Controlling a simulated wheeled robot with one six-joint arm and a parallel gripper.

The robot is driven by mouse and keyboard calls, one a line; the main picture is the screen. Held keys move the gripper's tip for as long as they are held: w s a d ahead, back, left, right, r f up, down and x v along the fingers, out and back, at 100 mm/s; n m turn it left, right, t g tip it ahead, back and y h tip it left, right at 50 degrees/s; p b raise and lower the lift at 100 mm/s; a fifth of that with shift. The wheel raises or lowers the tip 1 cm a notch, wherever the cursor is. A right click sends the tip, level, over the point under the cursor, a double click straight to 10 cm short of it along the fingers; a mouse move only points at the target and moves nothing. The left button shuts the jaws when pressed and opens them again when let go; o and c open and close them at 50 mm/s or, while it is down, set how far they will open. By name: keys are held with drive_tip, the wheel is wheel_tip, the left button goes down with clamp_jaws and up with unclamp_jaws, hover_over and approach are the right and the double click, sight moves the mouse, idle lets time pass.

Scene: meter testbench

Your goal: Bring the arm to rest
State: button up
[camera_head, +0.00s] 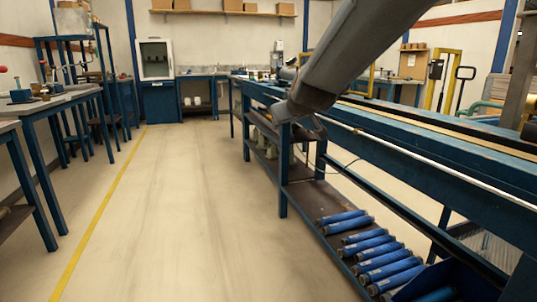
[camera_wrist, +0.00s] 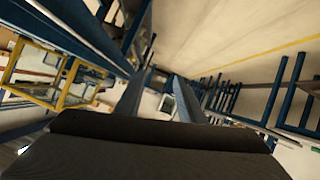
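My arm hangs in from the top of the head view as a thick grey link. Its lower end shows in front of the long blue bench (camera_head: 430,140), and I cannot tell from this view whether it touches the bench. My gripper (camera_wrist: 158,82) shows in the wrist view as two grey-blue fingers standing apart beyond a dark block. Nothing is visible held between the fingers. The wrist view is tilted, with the floor at the upper right and the bench at the upper left. The gripper's fingers cannot be made out in the head view.
Several blue cylinders (camera_head: 372,250) lie on the bench's lower shelf (camera_head: 318,200). Blue worktables (camera_head: 60,108) stand along the left. A white and blue cabinet (camera_head: 156,80) stands at the back. The floor (camera_head: 165,200) between them is clear, with a yellow line (camera_head: 105,200) along it.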

drive_tip(key=s+a+f+g, duration=0.4)
drive_tip(key=s+f, duration=0.4)
drive_tip(key=s, duration=0.4)
drive_tip(key=s+a+f+g, duration=0.3)
drive_tip(key=s+f, duration=0.5)
drive_tip(key=s, duration=0.4)
drive_tip(key=s+d+f+g+h, duration=0.1)
drive_tip(key=s+d+f+g, duration=0.2)
drive_tip(key=s, duration=0.7)
drive_tip(key=s+d+f+g+h, duration=0.1)
drive_tip(key=s+d+f+g, duration=0.2)
drive_tip(key=s, duration=0.8)
drive_tip(key=d+r+m+p, duration=0.5)
drive_tip(key=d+r+p, duration=1)
drive_tip(key=r+p, duration=0.5)
drive_tip(key=p, duration=0.5)
drive_tip(key=shift+d+m+t, duration=0.2)
drive_tip(key=shift+m+t, duration=0.1)
drive_tip(key=shift+m, duration=0.1)
drive_tip(key=shift+s+a, duration=0.1)
drive_tip(key=shift+a, duration=0.05)
drive_tip(key=shift+c, duration=0.5)
